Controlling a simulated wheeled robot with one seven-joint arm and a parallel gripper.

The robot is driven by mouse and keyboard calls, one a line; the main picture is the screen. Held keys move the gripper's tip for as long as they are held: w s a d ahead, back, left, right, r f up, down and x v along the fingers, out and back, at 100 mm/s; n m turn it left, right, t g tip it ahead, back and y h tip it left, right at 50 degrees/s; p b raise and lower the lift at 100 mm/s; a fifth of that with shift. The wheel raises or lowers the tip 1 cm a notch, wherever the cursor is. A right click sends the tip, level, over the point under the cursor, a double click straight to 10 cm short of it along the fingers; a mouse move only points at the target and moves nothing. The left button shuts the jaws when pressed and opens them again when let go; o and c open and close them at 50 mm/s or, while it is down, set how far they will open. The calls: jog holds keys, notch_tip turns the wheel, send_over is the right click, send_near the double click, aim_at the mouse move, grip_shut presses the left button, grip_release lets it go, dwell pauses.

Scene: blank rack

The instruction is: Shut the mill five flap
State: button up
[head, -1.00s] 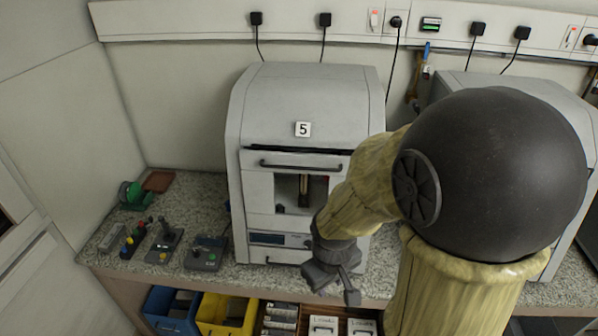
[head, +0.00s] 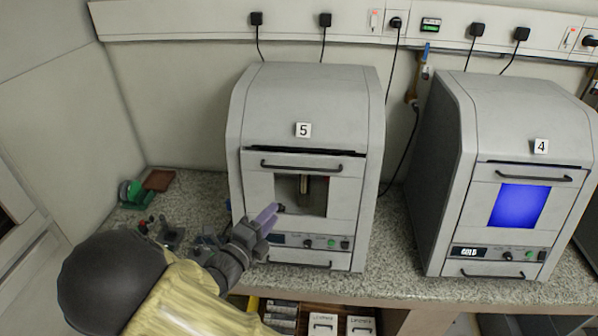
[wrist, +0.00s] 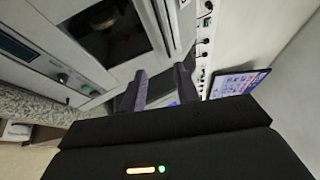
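Mill five (head: 305,100) is the grey cabinet with a "5" label, in the middle of the head view. Its front flap (head: 258,190) has a dark bar handle (head: 315,168) and a see-through window with a spindle behind it. A dark gap runs along the flap's top edge; I cannot tell exactly how far the flap stands out. My gripper (head: 268,217) is in front of the flap's lower left, below the handle. In the wrist view, my gripper's (wrist: 160,80) two fingers are apart with nothing held between them. Contact with the mill cannot be told.
Mill four (head: 505,120), with a blue-lit window, stands to the right across a clear strip of speckled counter (head: 395,240). Small control boxes, partly hidden by my arm, lie on the counter at left. Drawers and trays (head: 322,325) sit below the counter.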

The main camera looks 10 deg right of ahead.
jog(key=shift+w+a+r+n+t+y, duration=0.2)
jog(key=shift+a+r+n+t+y, duration=0.1)
jog(key=shift+a+n+t, duration=0.25)
jog(key=p+x, duration=0.5)
jog(key=x, duration=1.2)
jog(key=shift+d+p, duration=0.25)
jog(key=shift+p, duration=0.05)
jog(key=shift+f, duration=0.1)
grip_shut()
